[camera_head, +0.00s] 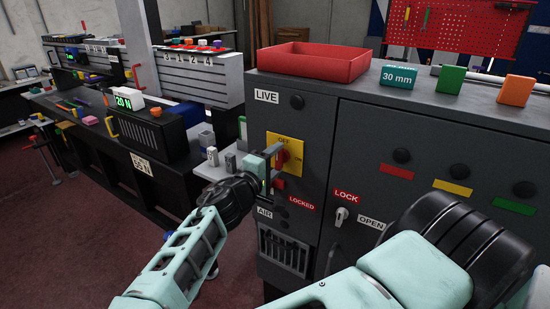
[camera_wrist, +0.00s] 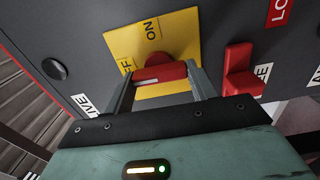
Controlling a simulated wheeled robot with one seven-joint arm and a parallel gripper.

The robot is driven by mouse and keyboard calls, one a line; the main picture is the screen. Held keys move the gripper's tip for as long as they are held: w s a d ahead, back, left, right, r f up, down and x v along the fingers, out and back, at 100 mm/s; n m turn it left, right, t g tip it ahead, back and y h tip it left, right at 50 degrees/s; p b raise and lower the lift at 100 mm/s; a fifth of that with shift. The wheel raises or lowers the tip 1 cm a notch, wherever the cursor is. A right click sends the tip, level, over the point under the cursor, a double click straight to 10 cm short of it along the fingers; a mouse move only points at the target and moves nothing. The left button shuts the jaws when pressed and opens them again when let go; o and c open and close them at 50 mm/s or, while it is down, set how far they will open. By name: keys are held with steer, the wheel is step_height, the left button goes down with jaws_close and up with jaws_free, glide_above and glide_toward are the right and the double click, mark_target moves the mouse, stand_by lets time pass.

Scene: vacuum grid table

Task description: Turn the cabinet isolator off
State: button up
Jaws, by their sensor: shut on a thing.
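The cabinet isolator is a red rotary handle (camera_head: 281,158) on a yellow plate (camera_head: 295,150) with OFF and ON marks, on the front of the dark grey cabinet (camera_head: 330,140). In the head view its upper left part is hidden by my gripper (camera_head: 272,151). In the wrist view the red handle (camera_wrist: 160,73) lies between my two fingers (camera_wrist: 160,80), which are shut on it. The ON mark (camera_wrist: 151,30) is above the handle and the OFF mark is to the left, partly cut by the finger.
A second red lever (camera_wrist: 238,72) sticks out close beside my right finger in the wrist view. A LOCKED label (camera_head: 301,203) and a keyed LOCK (camera_head: 341,215) are lower on the cabinet. A red tray (camera_head: 312,62) and coloured blocks stand on top.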

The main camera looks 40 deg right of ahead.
stand_by(0.6)
steer(key=o, duration=1)
steer(key=b+v, duration=0.3)
steer(key=v, duration=1.4)
steer(key=shift+a+b, duration=0.25)
steer(key=shift+b, duration=0.15)
